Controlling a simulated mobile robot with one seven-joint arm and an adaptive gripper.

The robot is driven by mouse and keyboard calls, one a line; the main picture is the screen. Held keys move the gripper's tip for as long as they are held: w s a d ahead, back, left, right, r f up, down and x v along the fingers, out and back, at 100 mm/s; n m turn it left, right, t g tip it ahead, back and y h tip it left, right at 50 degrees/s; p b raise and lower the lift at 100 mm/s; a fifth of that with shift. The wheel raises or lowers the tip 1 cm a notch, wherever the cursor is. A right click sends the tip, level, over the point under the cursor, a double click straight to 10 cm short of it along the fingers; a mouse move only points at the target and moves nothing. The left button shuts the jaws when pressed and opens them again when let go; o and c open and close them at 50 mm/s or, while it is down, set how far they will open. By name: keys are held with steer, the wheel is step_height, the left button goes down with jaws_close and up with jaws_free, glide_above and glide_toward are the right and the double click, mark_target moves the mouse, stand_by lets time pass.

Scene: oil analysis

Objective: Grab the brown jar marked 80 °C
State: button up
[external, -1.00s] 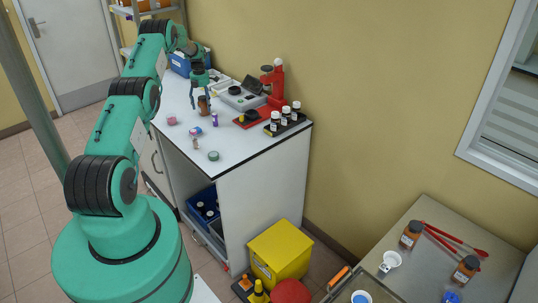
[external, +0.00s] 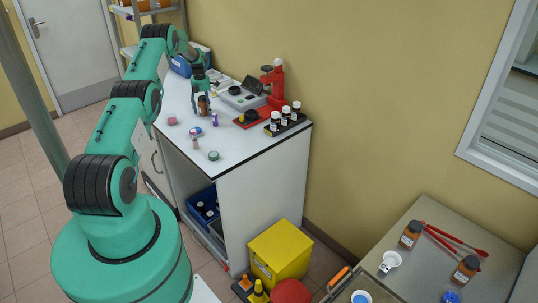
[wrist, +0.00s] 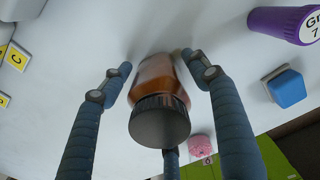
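A brown jar with a dark ribbed cap (wrist: 160,120) is in the middle of the wrist view. In the external view the jar (external: 203,106) stands on the white bench top. No temperature marking can be read on it. My gripper (wrist: 160,68) has its fingers around the jar, one on each side and a third beyond the cap. A gap shows between the left finger and the jar; the right finger is close to it, and contact cannot be told. In the external view my gripper (external: 202,100) is down at the jar.
A purple tube (wrist: 283,24), a blue block (wrist: 286,87) and a pink item (wrist: 201,147) are near the jar. A red stand (external: 278,84) and a rack of bottles (external: 285,125) stand farther right. Two other brown jars (external: 410,235) (external: 465,269) are on the right bench.

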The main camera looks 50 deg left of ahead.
mark_target(203, 102)
steer(key=c, duration=0.9)
steer(key=shift+r, duration=0.1)
steer(key=shift+r, duration=1.6)
steer(key=shift+s+d+r, duration=0.15)
steer(key=shift+s+d, duration=0.25)
steer(key=s+d, duration=0.3)
steer(key=s+d+r, duration=0.1)
steer(key=s+d, duration=0.3)
steer(key=s+d+b, duration=0.1)
steer(key=s+d, duration=0.2)
steer(key=shift+s+d+r, duration=0.15)
steer(key=shift+s+d, duration=0.1)
